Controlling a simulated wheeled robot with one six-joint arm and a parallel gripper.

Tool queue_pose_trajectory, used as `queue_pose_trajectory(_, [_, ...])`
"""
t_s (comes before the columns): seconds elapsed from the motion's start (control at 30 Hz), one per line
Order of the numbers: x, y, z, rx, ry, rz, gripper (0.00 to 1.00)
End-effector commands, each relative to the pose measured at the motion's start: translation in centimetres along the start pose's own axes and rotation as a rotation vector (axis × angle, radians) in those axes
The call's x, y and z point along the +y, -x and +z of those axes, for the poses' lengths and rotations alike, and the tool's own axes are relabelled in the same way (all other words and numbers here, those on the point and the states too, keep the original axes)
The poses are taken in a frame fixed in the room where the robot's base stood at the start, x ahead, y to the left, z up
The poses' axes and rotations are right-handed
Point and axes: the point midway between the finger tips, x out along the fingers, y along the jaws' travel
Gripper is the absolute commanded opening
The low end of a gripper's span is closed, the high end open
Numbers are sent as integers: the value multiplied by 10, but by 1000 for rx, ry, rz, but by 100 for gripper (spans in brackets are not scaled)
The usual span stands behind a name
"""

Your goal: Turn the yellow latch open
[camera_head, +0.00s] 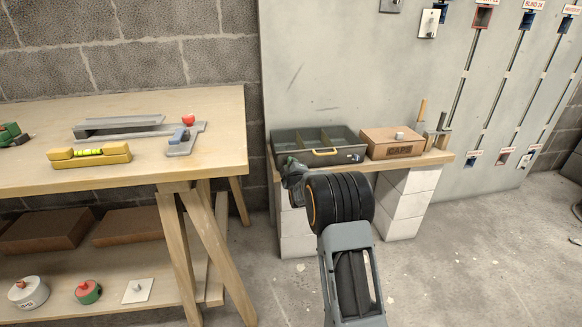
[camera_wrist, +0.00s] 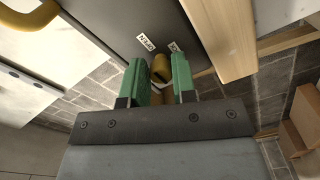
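In the wrist view, the yellow latch (camera_wrist: 161,68) sits on a dark grey face, framed by the two green fingers of my gripper (camera_wrist: 159,77). The fingers are apart, with a narrow gap. I cannot tell whether they touch the latch. A label reading OPEN (camera_wrist: 146,44) and a second, partly hidden label (camera_wrist: 174,46) are beside it. In the head view, the grey compartment box (camera_head: 285,142) stands on a low bench, with my gripper (camera_head: 291,166) at its front left. My wrist covers part of that area, and I cannot make out the gripped spot there.
A yellow handle (camera_head: 325,152) is on the box front. A brown box (camera_head: 391,143) stands to its right on the low bench (camera_head: 437,158). The floor at right is open.

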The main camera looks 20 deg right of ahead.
Motion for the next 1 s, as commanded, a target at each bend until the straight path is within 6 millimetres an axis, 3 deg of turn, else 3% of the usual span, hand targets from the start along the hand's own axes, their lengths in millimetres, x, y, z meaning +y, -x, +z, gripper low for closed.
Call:
queue_pose_trajectory(0.2, [0, 0, 0, -1, -1, -1, 47])
queue_pose_trajectory(0.57, [0, 6, 0, -2, -1, -3, 47])
queue_pose_trajectory(0.77, [2, 36, -1, -3, -2, -5, 47])
queue_pose_trajectory(1.0, [2, 84, -1, -2, -1, -4, 47])
